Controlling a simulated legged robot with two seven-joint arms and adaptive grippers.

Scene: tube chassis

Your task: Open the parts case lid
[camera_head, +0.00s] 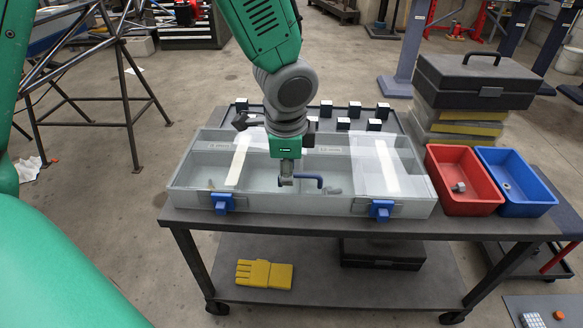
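The parts case (285,203) is a wide grey box on the cart. Its clear lid (375,165) looks down over the compartments, with pale bands across it. Two blue latches sit on the front wall, the left latch (222,203) and the right latch (381,210); I cannot tell whether they are fastened. My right gripper is out of view.
A red bin (464,187) and a blue bin (520,182) stand right of the case. A dark toolbox (478,80) sits behind them on stacked cases. A yellow glove (264,274) lies on the lower shelf (340,285).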

